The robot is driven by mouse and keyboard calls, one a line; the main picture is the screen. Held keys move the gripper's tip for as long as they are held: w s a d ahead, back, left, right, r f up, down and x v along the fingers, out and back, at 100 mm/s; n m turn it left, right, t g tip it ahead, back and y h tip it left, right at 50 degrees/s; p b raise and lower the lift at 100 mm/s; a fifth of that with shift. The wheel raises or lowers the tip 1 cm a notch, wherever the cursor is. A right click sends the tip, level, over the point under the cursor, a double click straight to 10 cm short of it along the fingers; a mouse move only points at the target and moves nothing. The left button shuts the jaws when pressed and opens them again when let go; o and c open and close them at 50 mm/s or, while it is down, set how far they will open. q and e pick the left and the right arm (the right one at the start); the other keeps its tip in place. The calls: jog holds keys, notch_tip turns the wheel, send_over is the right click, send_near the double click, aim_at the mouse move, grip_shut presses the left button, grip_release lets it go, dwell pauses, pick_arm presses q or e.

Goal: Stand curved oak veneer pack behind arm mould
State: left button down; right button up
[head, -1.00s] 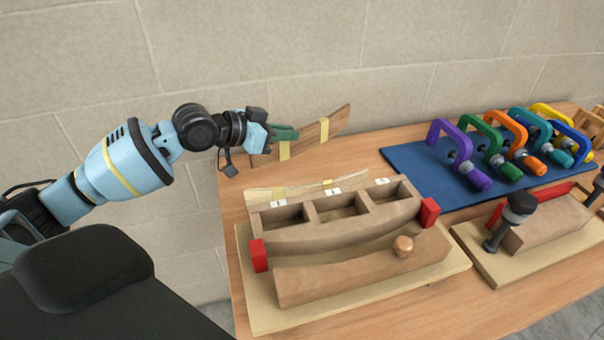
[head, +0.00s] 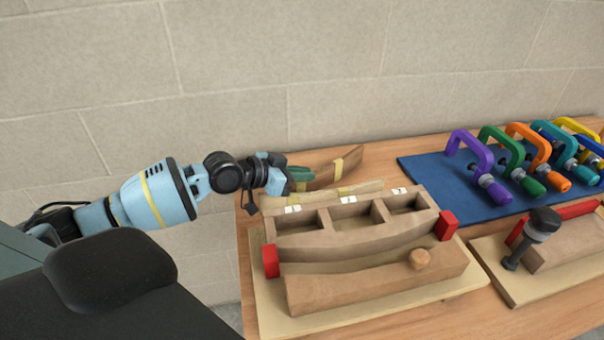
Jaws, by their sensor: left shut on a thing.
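The curved oak veneer pack (head: 326,172) is brown, with yellow tape bands. My left gripper (head: 300,178) is shut on its left end. The pack is behind the arm mould, close to the tabletop; I cannot tell whether it touches. The large curved mould (head: 350,243), which I take as the arm mould, has three open compartments, labels and red end blocks. A paler curved strip with yellow tape (head: 325,193) stands right behind the mould's rear edge, in front of the held pack and hiding its lower edge. My right gripper is not in view.
A blue mat (head: 450,185) with several coloured clamps lies at the back right. A block wall (head: 340,80) rises behind the table. Bare tabletop (head: 390,158) shows right of the pack.

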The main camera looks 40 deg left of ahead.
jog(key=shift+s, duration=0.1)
pick_arm(q)
jog(key=shift+f, duration=0.1)
jog(key=c, duration=1.5)
grip_release()
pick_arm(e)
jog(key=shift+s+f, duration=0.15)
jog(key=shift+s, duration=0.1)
